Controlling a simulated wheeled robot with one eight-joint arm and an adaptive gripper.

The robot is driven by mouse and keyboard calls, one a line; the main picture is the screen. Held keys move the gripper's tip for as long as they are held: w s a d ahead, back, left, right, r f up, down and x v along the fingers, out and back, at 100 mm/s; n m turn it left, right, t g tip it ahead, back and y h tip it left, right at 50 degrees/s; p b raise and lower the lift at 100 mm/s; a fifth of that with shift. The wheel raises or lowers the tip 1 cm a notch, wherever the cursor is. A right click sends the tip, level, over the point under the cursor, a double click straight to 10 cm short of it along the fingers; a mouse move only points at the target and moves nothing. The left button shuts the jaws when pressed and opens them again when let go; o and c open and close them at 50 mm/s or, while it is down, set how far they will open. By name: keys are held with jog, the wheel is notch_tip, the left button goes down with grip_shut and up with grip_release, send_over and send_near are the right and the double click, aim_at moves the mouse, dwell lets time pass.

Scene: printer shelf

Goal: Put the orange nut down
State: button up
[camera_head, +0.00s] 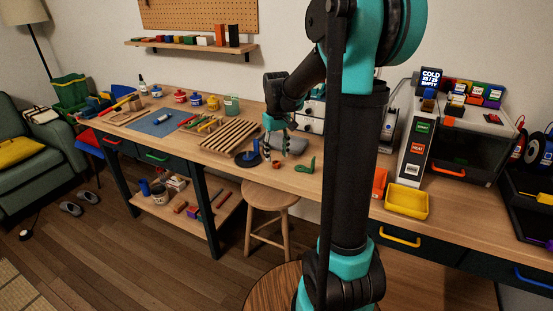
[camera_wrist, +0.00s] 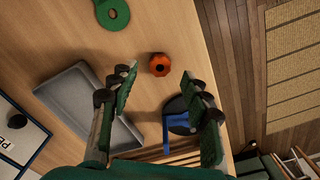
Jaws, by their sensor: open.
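The orange nut (camera_wrist: 160,64) rests on the wooden tabletop in the wrist view, its dark hole facing up. It lies just beyond the fingertips, roughly midway between them. In the head view it is a small orange-red spot (camera_head: 277,165) below my gripper (camera_head: 277,147). My gripper, also in the wrist view (camera_wrist: 162,80), is open with its two fingers wide apart and nothing between them. The fingers appear to be clear of the nut; their exact height above the table is hard to tell.
A blue peg on a dark round base (camera_wrist: 180,126) stands close to the right finger. A grey tray (camera_wrist: 90,108) lies to the left. A green part with a hole (camera_wrist: 113,12) lies beyond. A slatted wooden rack (camera_head: 230,132) and a yellow bin (camera_head: 406,202) share the bench.

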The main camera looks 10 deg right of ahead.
notch_tip(320, 180, up, 9)
dwell(0.3)
